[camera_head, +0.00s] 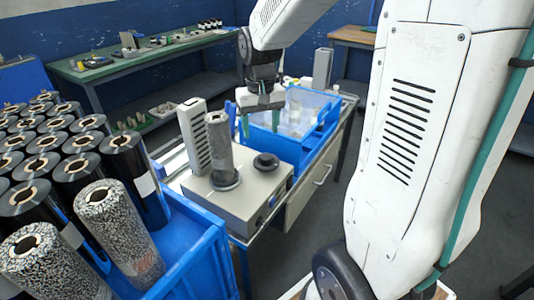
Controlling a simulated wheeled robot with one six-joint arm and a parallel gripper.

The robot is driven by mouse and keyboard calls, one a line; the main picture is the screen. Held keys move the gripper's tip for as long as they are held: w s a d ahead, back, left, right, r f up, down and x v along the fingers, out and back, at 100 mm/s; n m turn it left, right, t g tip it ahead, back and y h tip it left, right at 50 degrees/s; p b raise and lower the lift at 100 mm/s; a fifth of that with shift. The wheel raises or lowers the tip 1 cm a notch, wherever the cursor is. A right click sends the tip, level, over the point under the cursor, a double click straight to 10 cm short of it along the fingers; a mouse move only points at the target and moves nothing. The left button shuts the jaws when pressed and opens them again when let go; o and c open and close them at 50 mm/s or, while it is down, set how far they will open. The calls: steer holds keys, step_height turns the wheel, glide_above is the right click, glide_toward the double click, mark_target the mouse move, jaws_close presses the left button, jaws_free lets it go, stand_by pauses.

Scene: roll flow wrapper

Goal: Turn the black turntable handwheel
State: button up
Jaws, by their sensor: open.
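The black handwheel (266,163) sits on top of a light grey wrapping machine (240,206), to the right of its turntable (225,182). A speckled roll (219,140) stands upright on the turntable. My gripper (260,128) hangs fingers down, with green fingers spread apart and nothing seen between them. It appears just above the handwheel in the picture, apart from it; I cannot tell the exact height or depth gap. The handwheel is in full view.
A grey column (194,137) stands behind the roll. A blue crate (315,148) with clear items is beyond the machine. A blue bin (192,272) of dark and speckled rolls fills the left foreground. A green-topped bench (135,64) stands behind. My white arm covers the right side.

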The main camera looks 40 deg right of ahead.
steer(key=m, duration=0.1)
glide_above(266, 156)
steer(key=f, duration=0.7)
steer(key=shift+s+a+f, duration=0.15)
steer(key=shift+s+f, duration=0.05)
steer(key=shift+w+f, duration=0.15)
steer(key=shift+f, duration=0.15)
step_height(266, 156, down, 8)
steer(key=shift+r, duration=0.2)
steer(key=c, duration=1)
